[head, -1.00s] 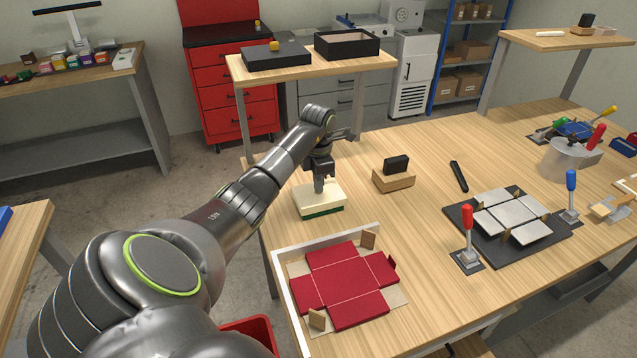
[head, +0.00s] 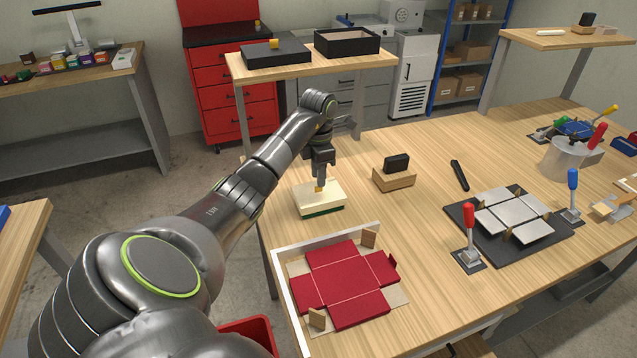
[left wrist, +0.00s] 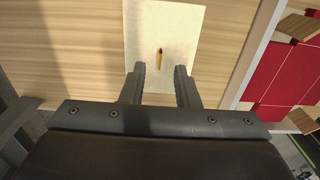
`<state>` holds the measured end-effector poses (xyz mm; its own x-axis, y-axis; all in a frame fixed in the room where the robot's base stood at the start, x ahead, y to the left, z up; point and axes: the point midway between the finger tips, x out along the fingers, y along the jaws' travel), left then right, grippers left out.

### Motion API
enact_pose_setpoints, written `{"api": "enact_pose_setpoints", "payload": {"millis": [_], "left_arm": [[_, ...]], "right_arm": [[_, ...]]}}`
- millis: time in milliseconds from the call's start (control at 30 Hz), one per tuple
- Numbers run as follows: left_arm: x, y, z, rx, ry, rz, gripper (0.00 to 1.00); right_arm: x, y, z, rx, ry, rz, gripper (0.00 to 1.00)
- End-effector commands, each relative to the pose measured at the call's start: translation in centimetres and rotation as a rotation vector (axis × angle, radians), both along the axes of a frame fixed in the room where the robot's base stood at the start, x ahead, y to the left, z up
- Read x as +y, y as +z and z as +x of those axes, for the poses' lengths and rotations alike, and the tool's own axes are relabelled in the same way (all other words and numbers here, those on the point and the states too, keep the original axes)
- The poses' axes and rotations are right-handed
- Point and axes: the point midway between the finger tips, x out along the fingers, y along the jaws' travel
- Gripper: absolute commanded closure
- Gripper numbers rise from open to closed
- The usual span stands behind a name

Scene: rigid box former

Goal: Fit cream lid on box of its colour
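The cream lid (head: 314,196) lies flat at the near left of the large table, with a dark green edge (head: 323,211) showing beneath it. I cannot tell what the green part belongs to. A small yellow knob (head: 318,188) stands on the lid; from above, the lid (left wrist: 185,30) and knob (left wrist: 159,54) show in the left wrist view. My left gripper (head: 320,178) is just above the lid. In the left wrist view its two fingers (left wrist: 161,72) are apart with nothing between them. My right gripper is not in view.
A red flat box blank (head: 343,282) lies inside a white corner fence (head: 284,281) just nearer. A wooden block with a black top (head: 395,176) stands right of the lid. Red-handled (head: 468,225) and blue-handled (head: 571,185) clamps flank a dark plate (head: 550,240). A raised shelf (head: 310,66) stands behind.

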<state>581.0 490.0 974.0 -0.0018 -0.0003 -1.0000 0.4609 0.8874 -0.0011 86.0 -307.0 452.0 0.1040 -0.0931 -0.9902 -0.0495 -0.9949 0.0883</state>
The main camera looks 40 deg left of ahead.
Motion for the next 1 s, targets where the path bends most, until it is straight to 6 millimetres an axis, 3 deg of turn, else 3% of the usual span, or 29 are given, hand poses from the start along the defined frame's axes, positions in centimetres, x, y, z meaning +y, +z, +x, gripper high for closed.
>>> {"api": "enact_pose_setpoints", "payload": {"millis": [100,200,700,1000], "left_arm": [[0.1,3.0,0.1,-0.008,0.000,0.004,0.72],[0.1,6.2,0.1,-0.005,0.000,0.002,0.72],[0.0,12.1,0.1,-0.001,0.001,0.000,0.72],[0.0,14.0,0.1,-0.001,0.001,0.000,0.72]], "right_arm": [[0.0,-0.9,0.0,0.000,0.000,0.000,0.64],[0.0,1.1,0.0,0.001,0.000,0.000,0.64],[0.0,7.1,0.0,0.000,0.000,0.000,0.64],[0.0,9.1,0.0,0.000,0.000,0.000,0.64]]}}
